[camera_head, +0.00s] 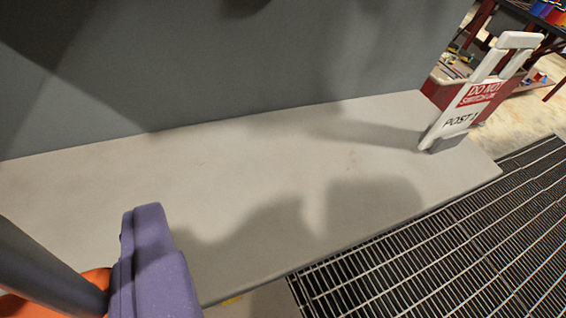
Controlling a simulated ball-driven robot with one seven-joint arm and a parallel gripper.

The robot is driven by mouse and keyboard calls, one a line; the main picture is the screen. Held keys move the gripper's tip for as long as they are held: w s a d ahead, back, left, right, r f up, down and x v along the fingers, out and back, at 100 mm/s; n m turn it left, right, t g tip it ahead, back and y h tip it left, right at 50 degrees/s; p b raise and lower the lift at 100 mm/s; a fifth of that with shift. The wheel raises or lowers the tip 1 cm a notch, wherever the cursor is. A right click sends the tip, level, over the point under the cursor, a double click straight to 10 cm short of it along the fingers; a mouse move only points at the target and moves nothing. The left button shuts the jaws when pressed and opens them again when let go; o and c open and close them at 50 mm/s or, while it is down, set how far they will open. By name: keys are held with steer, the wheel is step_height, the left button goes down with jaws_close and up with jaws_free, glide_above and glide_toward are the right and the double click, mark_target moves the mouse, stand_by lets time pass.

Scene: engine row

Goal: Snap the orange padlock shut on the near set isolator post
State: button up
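A purple block-shaped part, which looks like a finger of my gripper (150,262), shows at the lower left. Orange material (97,279) lies against its left side, mostly cut off by the frame edge. A dark grey rod crosses in front of the orange. I cannot tell whether the orange is the padlock, or whether the gripper is shut on it. A white stand (432,136) with a looped top is at the right end of the pale ledge.
The pale ledge (250,160) is bare between my gripper and the stand, with shadows on it. A grey wall (270,60) rises behind. Dark metal grating (440,235) lies along the front right. A dark red rack with colourful items (548,14) is at the upper right.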

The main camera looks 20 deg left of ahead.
steer(key=w+b, duration=0.1)
steer(key=b, duration=0.1)
steer(key=w+f+b, duration=0.1)
steer(key=w+b, duration=0.1)
steer(key=b, duration=0.1)
steer(key=w+b, duration=0.1)
steer(key=b, duration=0.2)
steer(key=shift+w+d+f, duration=0.3)
steer(key=shift+w+d, duration=0.1)
steer(key=shift+w+b, duration=0.4)
steer(key=shift+b, duration=0.7)
steer(key=b, duration=0.2)
glide_above(318, 176)
steer(key=s, duration=0.1)
steer(key=shift+s+a+r, duration=0.1)
steer(key=shift+a+r, duration=0.05)
steer(key=shift+a, duration=0.05)
steer(key=f, duration=0.1)
steer(key=w+f+b, duration=0.1)
steer(key=f, duration=0.1)
steer(key=shift+w+d+f, duration=0.15)
steer(key=shift+f, duration=0.1)
steer(key=shift+r, duration=0.15)
steer(key=o, duration=1.1)
steer(key=shift+f+b, duration=0.25)
steer(key=shift+b, duration=0.05)
